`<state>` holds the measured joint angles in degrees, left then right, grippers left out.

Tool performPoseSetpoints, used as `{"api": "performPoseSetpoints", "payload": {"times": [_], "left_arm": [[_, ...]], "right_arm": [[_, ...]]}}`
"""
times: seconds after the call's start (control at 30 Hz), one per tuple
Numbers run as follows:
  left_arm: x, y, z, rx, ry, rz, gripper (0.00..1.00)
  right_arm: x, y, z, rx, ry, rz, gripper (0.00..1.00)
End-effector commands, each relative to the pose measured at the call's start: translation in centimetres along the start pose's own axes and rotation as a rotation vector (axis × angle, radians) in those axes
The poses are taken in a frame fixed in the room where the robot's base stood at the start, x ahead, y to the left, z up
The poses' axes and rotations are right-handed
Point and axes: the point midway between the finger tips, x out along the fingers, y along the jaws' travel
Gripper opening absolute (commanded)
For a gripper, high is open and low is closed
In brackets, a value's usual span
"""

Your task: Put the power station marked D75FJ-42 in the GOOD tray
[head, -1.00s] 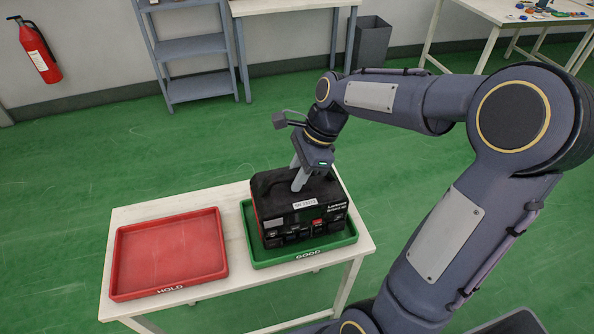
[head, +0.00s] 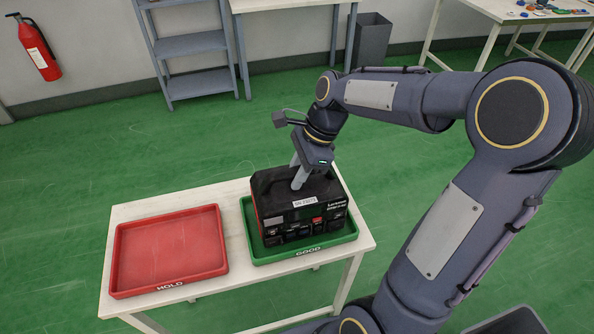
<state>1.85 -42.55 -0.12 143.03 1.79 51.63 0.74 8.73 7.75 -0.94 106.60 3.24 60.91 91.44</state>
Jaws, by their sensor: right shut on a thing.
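The black power station (head: 290,226) with a white label and a red accent on its front is in the green GOOD tray (head: 306,254), upright. Its small markings are too blurred to read surely. My right gripper (head: 298,184) reaches down from above and is shut on the power station's top handle. Whether the station's base rests fully on the tray floor is hard to tell. The red HOLD tray (head: 170,250) to the left is empty. My left gripper is not in view.
Both trays stand on a white table (head: 230,292). A grey shelf (head: 193,47), a grey bin (head: 371,43) and a red fire extinguisher (head: 39,48) are at the back.

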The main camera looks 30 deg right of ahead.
Motion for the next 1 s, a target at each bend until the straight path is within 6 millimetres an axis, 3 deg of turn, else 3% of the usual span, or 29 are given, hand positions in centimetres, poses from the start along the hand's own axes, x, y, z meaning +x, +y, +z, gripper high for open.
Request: {"api": "performPoseSetpoints", "payload": {"times": [0.47, 0.5, 0.7, 1.0], "left_arm": [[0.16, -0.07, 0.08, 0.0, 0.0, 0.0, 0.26], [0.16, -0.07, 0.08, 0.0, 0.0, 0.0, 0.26], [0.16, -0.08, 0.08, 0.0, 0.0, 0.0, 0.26], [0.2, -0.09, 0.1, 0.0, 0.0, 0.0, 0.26]], "right_arm": [[0.26, -0.13, -0.02, -0.002, -0.003, -0.006, 0.0], [0.28, -0.13, -0.02, -0.002, -0.003, -0.006, 0.25], [0.36, -0.07, -0.09, -0.001, -0.002, -0.003, 0.49], [0.4, 0.08, -0.33, 0.002, 0.002, 0.004, 0.49]]}}
